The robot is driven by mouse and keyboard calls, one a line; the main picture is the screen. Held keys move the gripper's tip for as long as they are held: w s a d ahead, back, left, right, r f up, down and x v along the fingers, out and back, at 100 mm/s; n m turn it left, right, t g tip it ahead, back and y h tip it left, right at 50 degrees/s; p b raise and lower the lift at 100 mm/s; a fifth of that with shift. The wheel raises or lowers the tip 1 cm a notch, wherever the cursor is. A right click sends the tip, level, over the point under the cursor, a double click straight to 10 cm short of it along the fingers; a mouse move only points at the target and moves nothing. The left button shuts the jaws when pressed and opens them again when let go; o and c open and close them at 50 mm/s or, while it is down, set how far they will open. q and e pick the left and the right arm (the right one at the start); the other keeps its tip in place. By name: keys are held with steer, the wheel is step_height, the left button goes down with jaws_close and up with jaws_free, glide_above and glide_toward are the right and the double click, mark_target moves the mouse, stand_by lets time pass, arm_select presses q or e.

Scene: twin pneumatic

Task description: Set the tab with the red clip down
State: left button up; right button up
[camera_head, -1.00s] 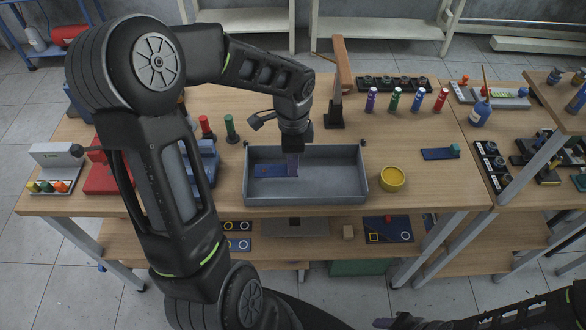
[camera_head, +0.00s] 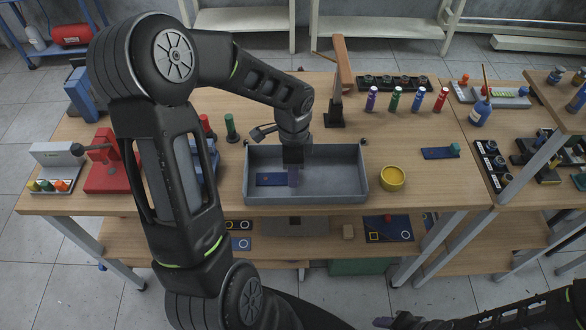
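A flat dark blue tab (camera_head: 271,180) is inside the grey tray (camera_head: 345,195), low over or on its floor; I cannot tell if it touches. My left gripper (camera_head: 293,176) comes down from above into the tray and is shut on the tab's right end. A red clip is not clearly seen; the gripper covers that end. My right gripper (camera_head: 388,322) is at the bottom edge, away from the table, mostly cut off, and its fingers cannot be made out.
A yellow bowl (camera_head: 392,179) stands just right of the tray. Another blue tab with a teal clip (camera_head: 441,153) lies further right. Red and green cylinders stand behind left, a brown post (camera_head: 342,75) behind right. A red block (camera_head: 105,178) is at the left.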

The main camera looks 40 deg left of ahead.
arm_select(q)
steer(key=shift+o, duration=0.4)
steer(key=shift+r, duration=0.1)
step_height(320, 180, up, 12)
steer(key=b, duration=0.1)
